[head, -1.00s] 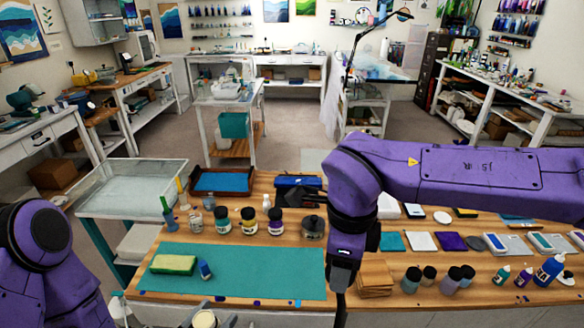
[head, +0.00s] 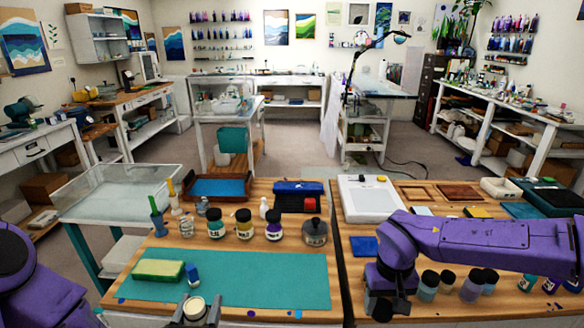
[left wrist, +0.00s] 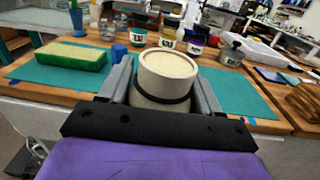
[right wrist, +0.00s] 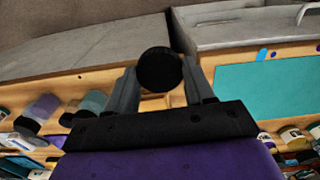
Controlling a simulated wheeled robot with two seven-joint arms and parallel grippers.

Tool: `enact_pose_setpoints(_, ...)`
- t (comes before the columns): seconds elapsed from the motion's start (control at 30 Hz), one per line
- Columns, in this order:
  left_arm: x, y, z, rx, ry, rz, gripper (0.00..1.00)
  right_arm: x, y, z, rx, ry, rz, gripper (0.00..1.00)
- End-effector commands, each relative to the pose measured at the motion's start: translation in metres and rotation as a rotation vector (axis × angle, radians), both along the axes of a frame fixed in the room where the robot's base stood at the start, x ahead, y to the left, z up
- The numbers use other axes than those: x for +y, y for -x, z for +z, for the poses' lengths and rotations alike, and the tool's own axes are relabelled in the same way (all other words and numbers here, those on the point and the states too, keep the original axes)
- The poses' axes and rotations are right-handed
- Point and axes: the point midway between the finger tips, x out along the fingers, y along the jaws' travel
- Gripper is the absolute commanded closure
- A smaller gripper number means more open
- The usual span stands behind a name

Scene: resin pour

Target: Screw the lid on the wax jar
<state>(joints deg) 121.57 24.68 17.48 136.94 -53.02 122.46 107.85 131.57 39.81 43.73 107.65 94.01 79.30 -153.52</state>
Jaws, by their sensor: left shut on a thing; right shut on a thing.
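The wax jar (left wrist: 168,78) is a pale, cream-filled jar with an open top and a dark band around its side. My left gripper (left wrist: 160,92) is shut on it and holds it upright. In the head view the jar (head: 194,307) is at the front edge of the teal mat. The round black lid (right wrist: 160,69) is between the fingers of my right gripper (right wrist: 162,88), which is shut on it. In the head view my right gripper (head: 386,306) is at the front of the right table, well to the right of the jar; the lid cannot be made out there.
More jars (head: 450,284) stand beside my right gripper. The mat's right half is clear.

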Motion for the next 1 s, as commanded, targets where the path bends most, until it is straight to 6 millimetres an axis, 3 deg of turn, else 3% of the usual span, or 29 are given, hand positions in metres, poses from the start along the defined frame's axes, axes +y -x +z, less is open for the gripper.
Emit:
enact_pose_setpoints(0.03, 0.000, -0.001, -0.008, -0.001, 0.001, 0.002, 0.92, -0.002, 0.001, -0.014, -0.001, 0.000, -0.005, 0.75)
enact_pose_setpoints(0.1, 0.000, -0.002, -0.009, -0.001, 0.001, 0.003, 0.92, -0.003, 0.002, -0.019, -0.002, 0.000, -0.008, 0.75)
enact_pose_setpoints(0.67, -0.001, -0.001, -0.008, 0.000, 0.000, -0.005, 0.92, -0.002, 0.002, -0.017, -0.001, 0.000, -0.009, 0.75)
enact_pose_setpoints(0.83, -0.024, 0.003, -0.019, 0.004, -0.001, -0.118, 0.92, -0.002, 0.002, -0.017, -0.001, 0.000, -0.009, 0.75)
enact_pose_setpoints(1.0, -0.069, 0.009, -0.038, 0.002, -0.001, -0.339, 0.92, -0.002, 0.002, -0.017, -0.001, 0.000, -0.009, 0.75)
